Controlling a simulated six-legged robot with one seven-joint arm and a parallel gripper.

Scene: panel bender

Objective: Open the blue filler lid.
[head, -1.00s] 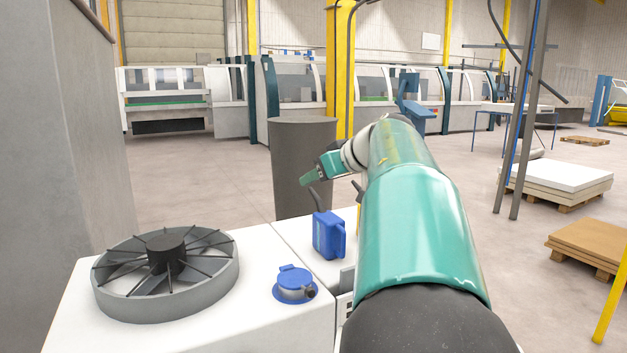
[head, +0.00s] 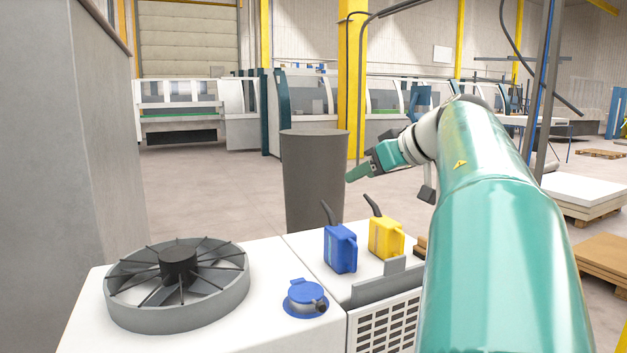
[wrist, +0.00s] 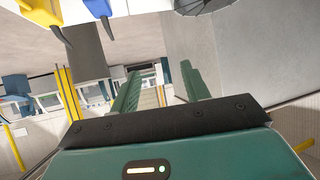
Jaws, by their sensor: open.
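The blue filler lid (head: 304,288) sits on its blue flange on the white cabinet top, right of the round fan. It looks closed, with a dark part at its right side. My gripper (head: 354,174) is beyond and above it in the head view, over the far side of the cabinet, well apart from the lid. In the wrist view my gripper (wrist: 160,95) has its two green fingers spread with nothing between them. The lid cannot be made out in the wrist view.
A grey fan (head: 178,282) stands left of the lid. A blue can (head: 340,249) and a yellow can (head: 386,237), both with dark spouts, stand behind it to the right. A dark grey bin (head: 314,180) stands beyond the cabinet. A grey wall (head: 75,150) rises at the left.

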